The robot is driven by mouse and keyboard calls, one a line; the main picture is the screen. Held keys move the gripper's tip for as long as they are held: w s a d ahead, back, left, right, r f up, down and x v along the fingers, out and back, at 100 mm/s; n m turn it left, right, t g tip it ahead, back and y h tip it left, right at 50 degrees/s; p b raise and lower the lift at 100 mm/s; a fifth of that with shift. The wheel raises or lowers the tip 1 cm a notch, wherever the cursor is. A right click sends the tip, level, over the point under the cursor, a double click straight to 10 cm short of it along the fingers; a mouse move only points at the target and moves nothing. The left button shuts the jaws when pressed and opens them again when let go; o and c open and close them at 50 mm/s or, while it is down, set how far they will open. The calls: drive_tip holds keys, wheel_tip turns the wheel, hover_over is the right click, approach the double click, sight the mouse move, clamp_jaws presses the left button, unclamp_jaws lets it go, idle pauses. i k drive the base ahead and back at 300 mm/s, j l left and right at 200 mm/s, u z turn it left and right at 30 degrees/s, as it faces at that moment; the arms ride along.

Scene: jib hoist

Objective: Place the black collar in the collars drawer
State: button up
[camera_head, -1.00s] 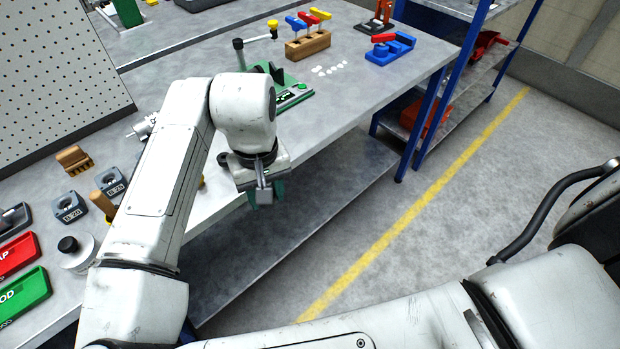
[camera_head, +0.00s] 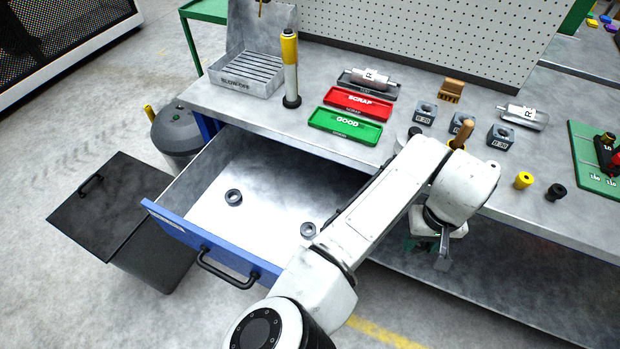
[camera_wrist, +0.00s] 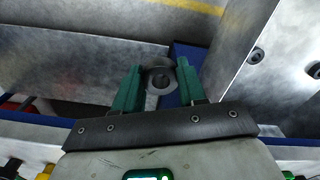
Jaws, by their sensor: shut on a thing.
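My gripper (camera_wrist: 158,68) is shut on a dark ring-shaped part, the black collar (camera_wrist: 162,82), held between the green fingers in the wrist view. In the head view my gripper (camera_head: 438,246) hangs in front of the bench edge, right of the open drawer, and the held collar cannot be made out there. The blue-fronted drawer (camera_head: 262,175) is pulled out, and its label is too small to read.
The bench holds green (camera_head: 345,126) and red (camera_head: 360,102) trays, several grey blocks, a yellow-topped post (camera_head: 290,68), a yellow ring (camera_head: 524,180) and another black ring-like part (camera_head: 556,192). A dark bin (camera_head: 125,220) stands left of the drawer. Most of the drawer floor is bare.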

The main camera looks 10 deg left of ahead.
sight(284, 199)
drive_tip(key=i+j+u, duration=0.2)
drive_tip(key=i+j, duration=0.35)
drive_tip(key=j, duration=0.2)
drive_tip(key=i+j+u, duration=0.25)
drive_tip(key=i+j, duration=0.35)
drive_tip(key=j+u, duration=0.3)
drive_tip(key=j, duration=0.3)
drive_tip(key=i+l+z, duration=0.15)
drive_tip(key=l+z, duration=0.15)
drive_tip(key=l, duration=0.1)
